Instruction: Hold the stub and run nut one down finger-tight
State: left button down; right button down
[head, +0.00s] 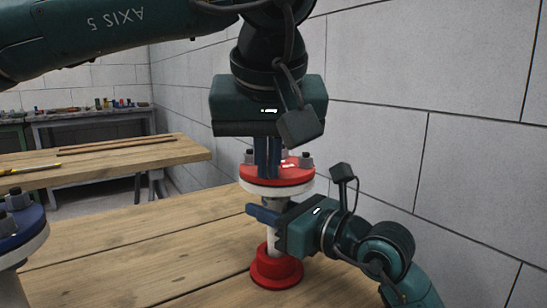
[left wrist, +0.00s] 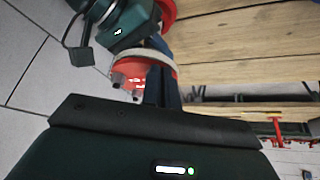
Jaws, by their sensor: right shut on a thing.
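The stub (head: 273,242) stands upright in the head view, a pale pipe with a red foot (head: 277,271) and a red top flange (head: 282,172) over a white ring. Grey nuts on studs show on the flange, one at the left (head: 250,157) and one at the right (head: 307,160). My right gripper (head: 264,222) is shut on the stub from the right, below the flange. My left gripper (head: 267,175) points straight down, its blue fingers close together at the flange top. The left wrist view shows the fingers beside the flange (left wrist: 130,70). Whether a nut is between them is hidden.
A blue flange with nuts (head: 22,222) on a white pipe stands at the left front. The wooden table (head: 130,250) is clear between it and the stub. A block wall (head: 420,90) rises close behind at the right. Another bench (head: 105,155) stands behind.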

pick_arm(q)
jog(key=shift+w+a, duration=0.2)
jog(key=shift+a, duration=0.05)
dwell(0.3)
jog(key=shift+s, duration=0.4)
notch_tip(320, 180, up, 6)
dwell(0.4)
jog(key=shift+s, duration=0.1)
jog(key=shift+f+m+g+h, duration=0.15)
jog(key=shift+f+m+h, duration=0.6)
jog(key=shift+f+m, duration=0.8)
jog(key=shift+f+m+g+h, duration=0.15)
jog(key=shift+f+m+h, duration=0.6)
jog(key=shift+f+m, duration=0.75)
jog(key=shift+w, duration=0.4)
